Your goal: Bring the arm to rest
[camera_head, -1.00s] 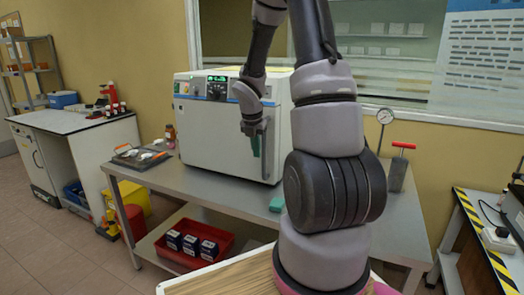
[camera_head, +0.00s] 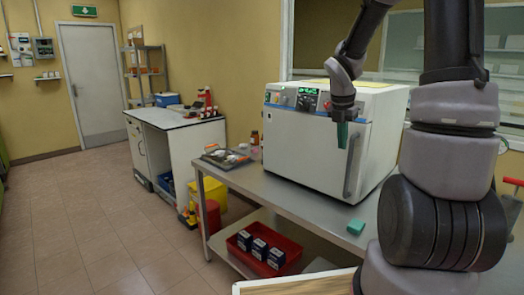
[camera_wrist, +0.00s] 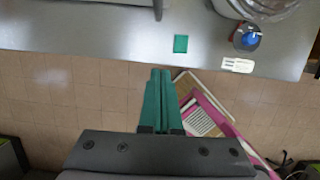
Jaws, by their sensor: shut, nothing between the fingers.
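My gripper (camera_head: 342,134) hangs pointing down in front of the white oven-like machine (camera_head: 330,135) in the head view. Its green fingers are together with nothing between them. In the wrist view the gripper (camera_wrist: 160,75) also shows shut and empty, over the floor near the edge of the metal table. My arm rises along the right side of the head view and bends down to the gripper. Whether the fingers touch the machine's front cannot be told from the head view; the wrist view shows nothing at the tips.
The metal table (camera_head: 262,190) bears a small green block (camera_head: 355,227), also in the wrist view (camera_wrist: 181,44), and a tray of dishes (camera_head: 225,158). A red bin (camera_head: 240,252) with boxes sits on its lower shelf. A white-topped bench (camera_head: 172,122) stands at the back; floor at left is clear.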

